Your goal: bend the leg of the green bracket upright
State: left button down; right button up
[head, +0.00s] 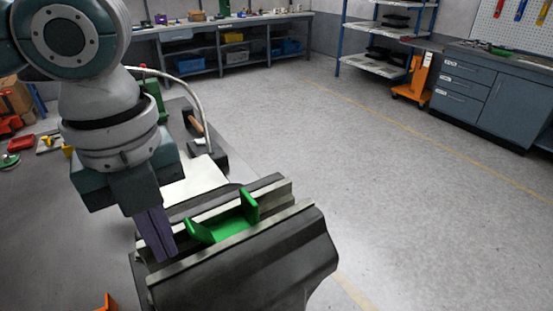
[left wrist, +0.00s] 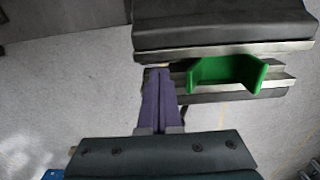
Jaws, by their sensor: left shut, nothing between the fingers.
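The green bracket (head: 232,228) sits between the jaws of a grey bench vise (head: 245,262). In the head view its right leg stands about upright, and its left leg leans outward to the left, toward my left gripper. My left gripper (head: 164,257) points down with its purple fingers together and empty, at the left end of the vise. The left wrist view shows the fingers (left wrist: 158,73) just left of the bracket (left wrist: 226,72), with a small gap between them. The bracket's lower part is hidden by the vise jaw. My right gripper is not in view.
A hammer (head: 193,122) lies on the dark bench behind the vise. Green, red and yellow items lie at the far left. An orange object (head: 108,303) shows at the bottom edge. The floor right of the vise is clear.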

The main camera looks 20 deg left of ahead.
aim_at(193, 225)
pick_arm(q)
jog(key=shift+w+d, duration=0.75)
jog(key=shift+w, duration=0.2)
jog(key=shift+w+d, duration=0.35)
jog(key=shift+w+d+b, duration=0.25)
jog(key=shift+w+b, duration=0.05)
jog(key=shift+b, duration=0.05)
jog(key=shift+s+a+r+p, duration=0.1)
jog(key=shift+s+a+p, duration=0.1)
jog(key=shift+p, duration=0.25)
jog(key=shift+s+a+p, duration=0.2)
jog(key=shift+s+p, duration=0.05)
jog(key=shift+p, duration=0.1)
notch_tip(193, 225, up, 7)
jog(key=p, duration=0.8)
